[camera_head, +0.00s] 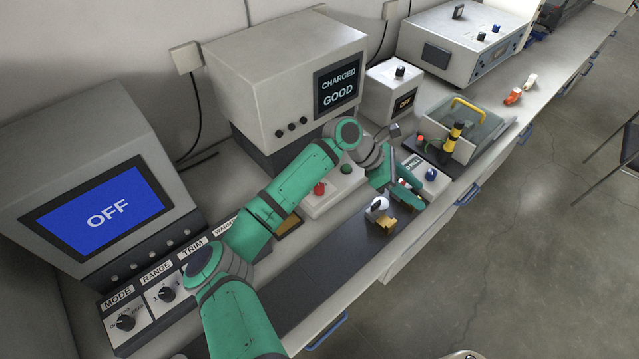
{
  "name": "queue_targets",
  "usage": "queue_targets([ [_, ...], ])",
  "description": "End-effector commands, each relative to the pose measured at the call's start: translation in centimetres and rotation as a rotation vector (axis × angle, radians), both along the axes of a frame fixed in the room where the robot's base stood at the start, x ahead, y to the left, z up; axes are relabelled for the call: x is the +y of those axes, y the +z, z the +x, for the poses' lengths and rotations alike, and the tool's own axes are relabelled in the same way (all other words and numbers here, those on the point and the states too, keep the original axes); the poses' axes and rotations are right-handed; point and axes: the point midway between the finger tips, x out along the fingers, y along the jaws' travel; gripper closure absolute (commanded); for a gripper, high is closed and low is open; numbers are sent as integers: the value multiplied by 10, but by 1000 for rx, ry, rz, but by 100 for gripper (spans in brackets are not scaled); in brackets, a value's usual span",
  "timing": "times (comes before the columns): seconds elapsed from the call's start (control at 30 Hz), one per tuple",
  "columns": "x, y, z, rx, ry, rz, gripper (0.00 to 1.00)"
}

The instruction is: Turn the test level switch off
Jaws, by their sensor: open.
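No label reading "test level" is legible, so I cannot tell which control is that switch. Candidates are a blue knob (431,174) at the bench's front edge, beside a partly hidden label ending in "PULL", and a black knob (400,71) on a small white box with a dim orange display. My green arm reaches across the bench from the bottom. My gripper (413,190) is open, small in view, low over the front of the bench, just left of the blue knob. Contact cannot be judged, and the arm hides part of the panel behind it.
A blue screen (98,208) reads "OFF" above labelled knobs at left. A grey tester (338,88) reads "CHARGED GOOD". A yellow-handled fixture (490,128) stands right. A white-and-yellow piece (385,222) sits near the gripper.

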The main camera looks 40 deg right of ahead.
Motion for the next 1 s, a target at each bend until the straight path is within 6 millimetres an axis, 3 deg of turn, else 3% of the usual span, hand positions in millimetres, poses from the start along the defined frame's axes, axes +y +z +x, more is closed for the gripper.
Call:
queue_targets([
  [0.1,24,-17,52,-199,-36,125,55],
  [0.23,57,-23,112,-395,-71,264,55],
  [0.4,99,-11,181,-592,-98,424,55],
  [0.5,117,-2,207,-664,-107,490,55],
  [0.6,129,4,223,-704,-112,530,55],
  [0.73,134,2,229,-720,-114,547,55],
  [1.0,133,-38,228,-717,-114,546,55],
])
